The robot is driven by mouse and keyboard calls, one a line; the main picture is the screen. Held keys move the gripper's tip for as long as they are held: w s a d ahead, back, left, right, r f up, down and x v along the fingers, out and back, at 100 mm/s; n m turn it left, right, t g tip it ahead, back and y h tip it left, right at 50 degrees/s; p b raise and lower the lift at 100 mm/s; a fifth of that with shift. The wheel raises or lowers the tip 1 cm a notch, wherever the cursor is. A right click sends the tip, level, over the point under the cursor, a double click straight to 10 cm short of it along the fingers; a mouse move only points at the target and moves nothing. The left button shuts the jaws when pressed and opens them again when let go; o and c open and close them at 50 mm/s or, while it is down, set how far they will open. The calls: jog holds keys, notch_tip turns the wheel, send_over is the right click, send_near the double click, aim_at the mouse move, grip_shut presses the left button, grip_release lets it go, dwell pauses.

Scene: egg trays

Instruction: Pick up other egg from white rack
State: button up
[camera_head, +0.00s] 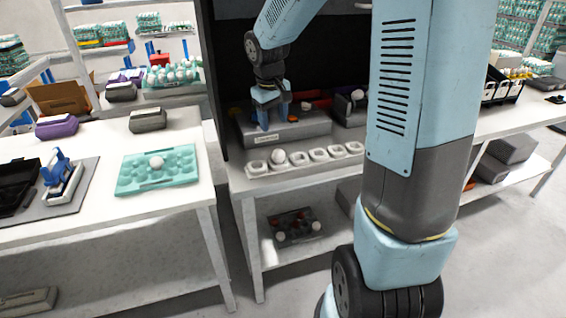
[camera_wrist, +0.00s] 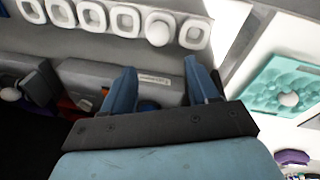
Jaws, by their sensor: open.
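The white rack (camera_head: 318,167) is a row of several square cups on the middle table. One white egg (camera_head: 278,157) sits in its second cup from the left; the other cups look empty. In the wrist view the rack (camera_wrist: 125,33) runs along the top, with the egg (camera_wrist: 158,31) near its right end. My gripper (camera_head: 273,122) is open and empty, pointing down above the grey box behind the rack. Its two blue fingers (camera_wrist: 160,75) are apart in the wrist view, with the egg beyond their tips.
A teal egg tray (camera_head: 130,184) with one white egg (camera_head: 156,162) lies on the left table. A grey box (camera_head: 300,133) with coloured items stands behind the rack. A gap separates the tables. My arm hides part of the right side.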

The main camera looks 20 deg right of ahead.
aim_at(278, 150)
jog(key=f, duration=0.5)
jog(key=w+f, duration=0.1)
jog(key=f, duration=0.2)
jog(key=shift+d+f, duration=0.1)
jog(key=shift+d, duration=0.3)
jog(key=shift+w+d+f, duration=0.1)
jog(key=shift+d+f, duration=0.05)
jog(key=shift+f, duration=0.75)
jog(key=shift+w+d+f, duration=0.1)
jog(key=shift+d+f, duration=0.1)
jog(key=shift+f, duration=0.7)
jog(key=shift+w+d+f, duration=0.1)
jog(key=shift+d+f, duration=0.05)
jog(key=shift+f, duration=0.75)
jog(key=c, duration=0.4)
